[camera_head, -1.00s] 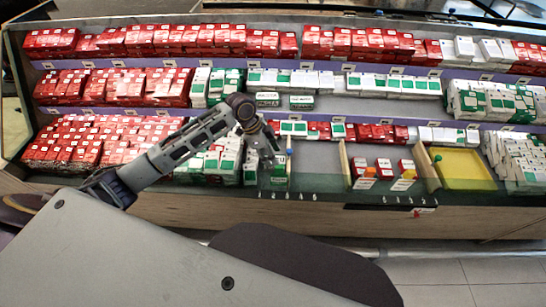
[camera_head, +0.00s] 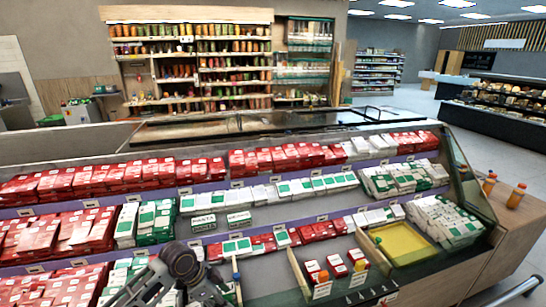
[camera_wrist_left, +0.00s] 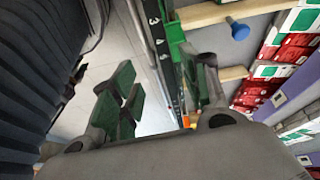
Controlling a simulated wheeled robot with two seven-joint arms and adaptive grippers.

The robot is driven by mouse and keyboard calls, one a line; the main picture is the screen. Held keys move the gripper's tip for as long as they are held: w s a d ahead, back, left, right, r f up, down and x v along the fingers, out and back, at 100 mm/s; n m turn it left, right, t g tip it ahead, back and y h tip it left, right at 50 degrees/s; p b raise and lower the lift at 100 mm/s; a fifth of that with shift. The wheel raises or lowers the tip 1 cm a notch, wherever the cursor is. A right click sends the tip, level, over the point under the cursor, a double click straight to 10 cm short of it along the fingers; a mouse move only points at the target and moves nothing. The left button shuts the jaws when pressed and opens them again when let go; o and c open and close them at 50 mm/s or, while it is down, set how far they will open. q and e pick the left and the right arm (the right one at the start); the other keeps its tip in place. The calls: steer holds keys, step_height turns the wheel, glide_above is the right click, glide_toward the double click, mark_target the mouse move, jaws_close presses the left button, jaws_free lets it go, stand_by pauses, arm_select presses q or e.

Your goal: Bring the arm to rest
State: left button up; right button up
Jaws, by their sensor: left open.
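My left arm shows at the bottom of the head view, in front of the display case, with its left gripper (camera_head: 207,292) partly cut off by the lower edge. In the left wrist view the two fingers of the left gripper (camera_wrist_left: 163,95) stand wide apart, and nothing is between them. One finger is over the pale floor (camera_wrist_left: 135,35); the other is close to the case's numbered front edge (camera_wrist_left: 158,45). I cannot tell whether it touches. My right gripper is in neither view.
The display case holds rows of red boxes (camera_head: 290,158) and green-white boxes (camera_head: 322,184). A yellow tray (camera_head: 402,243) sits at its front right. A blue knob (camera_wrist_left: 237,30) and wooden dividers are close to the gripper. Orange bottles (camera_head: 516,195) stand on the right counter.

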arm_select(q)
steer(key=s+d+f+n+t, duration=0.1)
steer(key=s+d+f+n, duration=0.15)
steer(key=s, duration=0.45)
steer(key=s+a+r+n+t+y, duration=0.15)
steer(key=s+a+n+y, duration=0.25)
steer(key=s+a+n, duration=0.6)
step_height(320, 180, down, 32)
steer(key=s+g, duration=0.1)
steer(key=s, duration=0.2)
steer(key=s+a+f, duration=0.2)
steer(key=s+f, duration=0.8)
steer(key=s+a+f+g, duration=0.1)
steer(key=s+a+f, duration=0.2)
steer(key=s+f, duration=0.7)
steer(key=shift+s+a+f+m, duration=0.35)
steer(key=shift+s+m, duration=0.1)
steer(key=shift+s, duration=0.3)
steer(key=shift+g, duration=0.25)
stand_by(1.5)
